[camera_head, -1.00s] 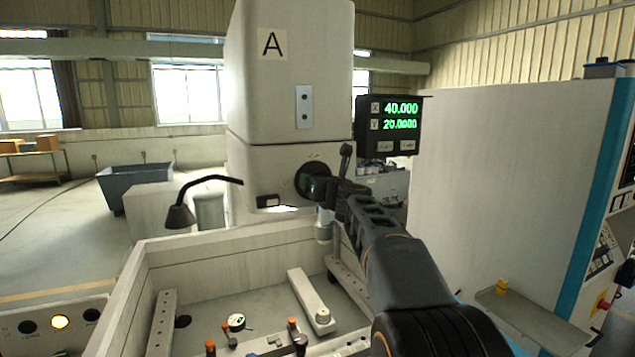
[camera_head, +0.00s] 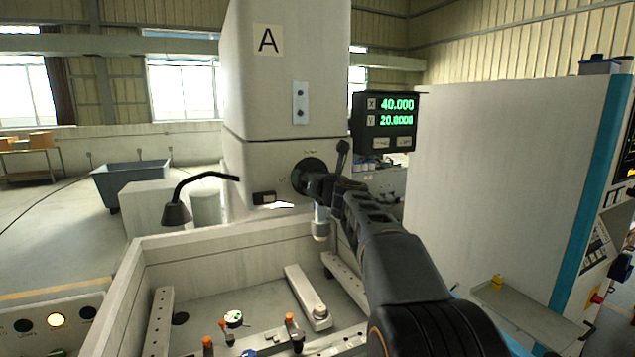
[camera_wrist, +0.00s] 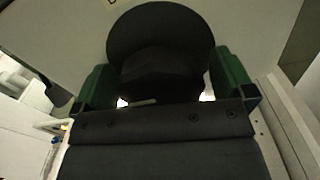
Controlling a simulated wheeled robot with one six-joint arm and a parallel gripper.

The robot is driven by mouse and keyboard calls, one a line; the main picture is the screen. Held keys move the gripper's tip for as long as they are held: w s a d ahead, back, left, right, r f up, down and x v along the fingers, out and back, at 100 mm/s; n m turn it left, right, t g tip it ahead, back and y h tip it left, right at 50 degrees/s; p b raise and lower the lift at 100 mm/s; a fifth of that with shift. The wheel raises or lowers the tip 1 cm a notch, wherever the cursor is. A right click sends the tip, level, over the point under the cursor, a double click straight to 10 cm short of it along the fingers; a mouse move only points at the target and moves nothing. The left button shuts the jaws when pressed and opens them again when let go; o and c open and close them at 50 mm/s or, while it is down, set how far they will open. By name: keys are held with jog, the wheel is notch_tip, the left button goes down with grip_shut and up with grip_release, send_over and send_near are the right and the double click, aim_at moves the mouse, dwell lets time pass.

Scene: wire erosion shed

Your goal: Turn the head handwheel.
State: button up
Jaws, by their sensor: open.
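The head handwheel (camera_head: 304,168) is a dark round disc on the front of the pale machine head, below the panel marked A. My gripper (camera_head: 314,184) is right at it and covers part of its face. In the wrist view the handwheel (camera_wrist: 160,35) is a large dark disc with a dark block in front. The green fingers of my gripper (camera_wrist: 163,75) stand apart, one on each side of it. I cannot tell whether either finger touches it.
A black bent lamp (camera_head: 178,210) stands to the left. Below is an open tank (camera_head: 195,258) with clamps and rails. A tall cabinet (camera_head: 490,180) fills the right.

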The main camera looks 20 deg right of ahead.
jog(key=s+b, duration=0.2)
jog(key=s, duration=1.1)
jog(key=shift+s+b, duration=0.3)
jog(key=shift+s, duration=0.1)
jog(key=s+a+f+n+g+y, duration=0.1)
jog(key=s+a+f+n+g, duration=0.25)
jog(key=f+n, duration=0.6)
jog(key=s+a+f+n+g+y, duration=0.1)
jog(key=s+a+f+n+g, duration=0.2)
jog(key=f+n, duration=0.65)
jog(key=s+a+f+n+g+h, duration=0.1)
jog(key=s+a+f+n+g, duration=0.2)
jog(key=n, duration=0.6)
jog(key=s+a+f+n+g+h, duration=0.1)
jog(key=s+a+f+n+g, duration=0.2)
jog(key=s+f+n, duration=0.5)
jog(key=shift+s+a+n+g, duration=0.3)
jog(key=shift+s+n+g, duration=0.05)
jog(key=shift+s+n, duration=0.6)
